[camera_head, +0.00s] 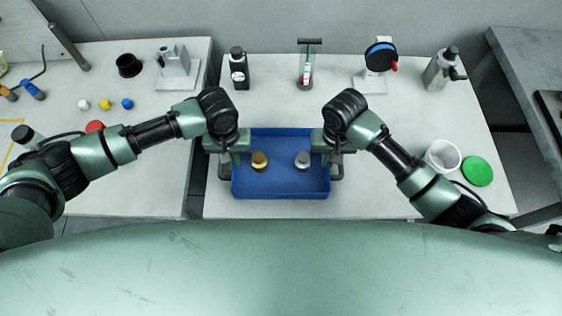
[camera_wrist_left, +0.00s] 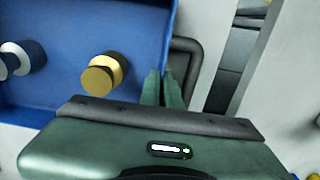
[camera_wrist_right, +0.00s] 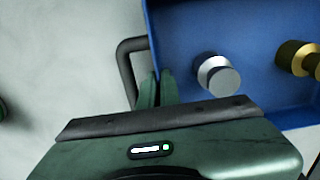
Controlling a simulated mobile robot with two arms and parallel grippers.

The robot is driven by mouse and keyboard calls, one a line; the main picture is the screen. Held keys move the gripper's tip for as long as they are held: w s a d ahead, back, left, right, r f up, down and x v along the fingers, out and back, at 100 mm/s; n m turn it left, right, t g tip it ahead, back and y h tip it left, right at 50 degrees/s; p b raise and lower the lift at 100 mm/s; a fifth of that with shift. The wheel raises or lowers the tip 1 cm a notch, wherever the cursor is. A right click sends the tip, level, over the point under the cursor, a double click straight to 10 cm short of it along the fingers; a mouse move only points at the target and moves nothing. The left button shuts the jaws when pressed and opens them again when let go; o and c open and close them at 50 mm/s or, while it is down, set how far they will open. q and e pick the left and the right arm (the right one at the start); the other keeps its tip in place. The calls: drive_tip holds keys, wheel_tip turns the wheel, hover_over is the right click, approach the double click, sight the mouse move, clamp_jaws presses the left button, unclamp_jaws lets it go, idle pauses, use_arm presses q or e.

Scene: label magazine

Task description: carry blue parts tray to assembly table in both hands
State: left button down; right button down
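The blue parts tray (camera_head: 281,189) is at the front left of the middle table and looks level. A gold part (camera_head: 260,161) and a silver part (camera_head: 302,160) stand in it. My left gripper (camera_head: 228,150) is at the tray's left side. Its fingers (camera_wrist_left: 162,88) are close together at the tray wall beside the dark handle, shut on the tray. My right gripper (camera_head: 335,150) is at the right side, its fingers (camera_wrist_right: 158,88) likewise shut there. The finger contact is partly hidden. I cannot tell whether the tray touches the table.
The middle table (camera_head: 420,120) holds a dark bottle (camera_head: 239,70), a blue reel (camera_head: 380,57), a white cup (camera_head: 443,155) and a green lid (camera_head: 477,171). A left table (camera_head: 130,185) stands across a narrow gap, with coloured caps and a grey fixture (camera_head: 176,68). A grey table is at right.

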use_arm(q)
drive_tip(key=shift+w+r, duration=0.15)
drive_tip(key=shift+r, duration=0.05)
use_arm(e)
drive_tip(key=shift+w+r, duration=0.15)
drive_tip(key=shift+r, duration=0.1)
idle(0.5)
